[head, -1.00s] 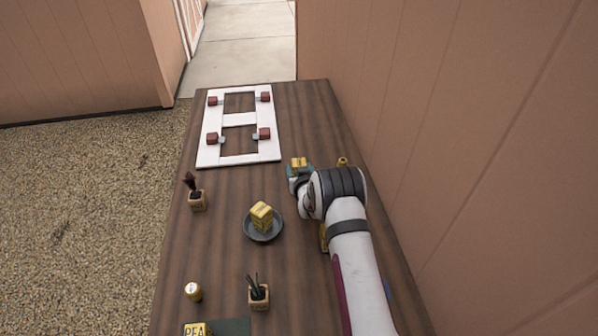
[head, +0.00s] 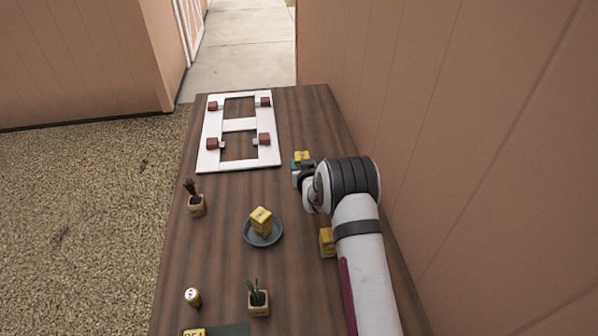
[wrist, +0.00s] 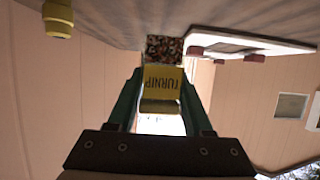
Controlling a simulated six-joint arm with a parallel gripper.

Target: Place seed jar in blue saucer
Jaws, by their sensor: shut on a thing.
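The seed jar shows in the wrist view as a block with a yellow face marked TURNIP (wrist: 161,83) and a speckled, seed-filled end. My gripper (wrist: 160,98) is shut on it, with a green finger on each side. In the head view the jar's yellow top (head: 302,156) shows at my gripper (head: 303,168), right of the white frame. I cannot tell how far it is above the table. A dark grey-blue saucer (head: 250,240) at mid-table holds a yellow block (head: 261,220). No clearly blue saucer shows now; my arm hides part of the table's right side.
A white frame with red knobs (head: 208,160) lies at the far end. A yellow block (head: 327,243) is beside my arm. A wall borders the right.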

